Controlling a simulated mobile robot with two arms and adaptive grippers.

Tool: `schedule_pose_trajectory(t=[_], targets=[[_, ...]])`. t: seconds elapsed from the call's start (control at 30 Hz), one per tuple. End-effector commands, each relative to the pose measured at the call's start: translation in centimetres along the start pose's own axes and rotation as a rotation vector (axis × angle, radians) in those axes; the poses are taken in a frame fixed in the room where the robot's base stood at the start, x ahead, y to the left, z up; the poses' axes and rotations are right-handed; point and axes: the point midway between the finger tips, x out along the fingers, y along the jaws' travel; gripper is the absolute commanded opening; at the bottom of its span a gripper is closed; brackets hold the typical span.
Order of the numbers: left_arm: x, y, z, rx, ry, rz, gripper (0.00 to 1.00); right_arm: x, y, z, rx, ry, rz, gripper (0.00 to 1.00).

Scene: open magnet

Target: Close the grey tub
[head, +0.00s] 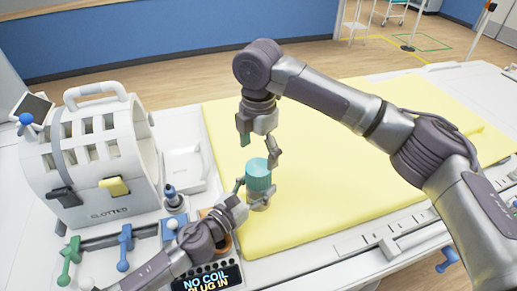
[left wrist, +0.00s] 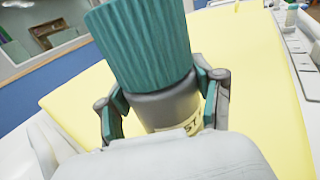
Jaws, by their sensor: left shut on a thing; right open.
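The grey tub (head: 259,203) stands upright at the near left part of the yellow pad. It also shows in the left wrist view (left wrist: 170,108), with part of a pale label at its lower right. A ribbed teal lid (head: 258,173) sits on top of the tub. It fills the upper part of the left wrist view (left wrist: 145,45); I cannot tell how tightly it is seated. My left gripper (head: 256,195) is shut on the tub's body from the near left, one finger on each side. My right gripper (head: 259,148) is open, pointing down just above the lid.
The yellow pad (head: 330,130) is mostly bare. A white slotted case (head: 95,160) stands at the left, with a white tray (head: 184,168) beside it. Blue and green clamps (head: 125,245) and a lettered display (head: 208,280) line the near left edge.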

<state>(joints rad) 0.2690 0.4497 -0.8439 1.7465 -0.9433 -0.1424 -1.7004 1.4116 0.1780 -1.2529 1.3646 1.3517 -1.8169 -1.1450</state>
Motion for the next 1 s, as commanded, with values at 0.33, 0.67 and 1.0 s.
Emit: schedule_pose_trajectory(t=[0.33, 0.67, 1.0], targets=[[0.0, -0.1, -0.1, -0.001, 0.001, -0.001, 0.00, 4.7, -0.1, 0.0, 0.002, 0.000, -0.004, 0.86], [0.0, 0.0, -0.1, -0.001, 0.001, -0.001, 0.00, 7.8, -0.1, 0.0, 0.002, 0.000, -0.002, 0.86], [0.0, 0.0, -0.1, -0.001, 0.001, -0.001, 0.00, 7.9, 0.0, 0.0, 0.002, 0.000, -0.001, 0.78]])
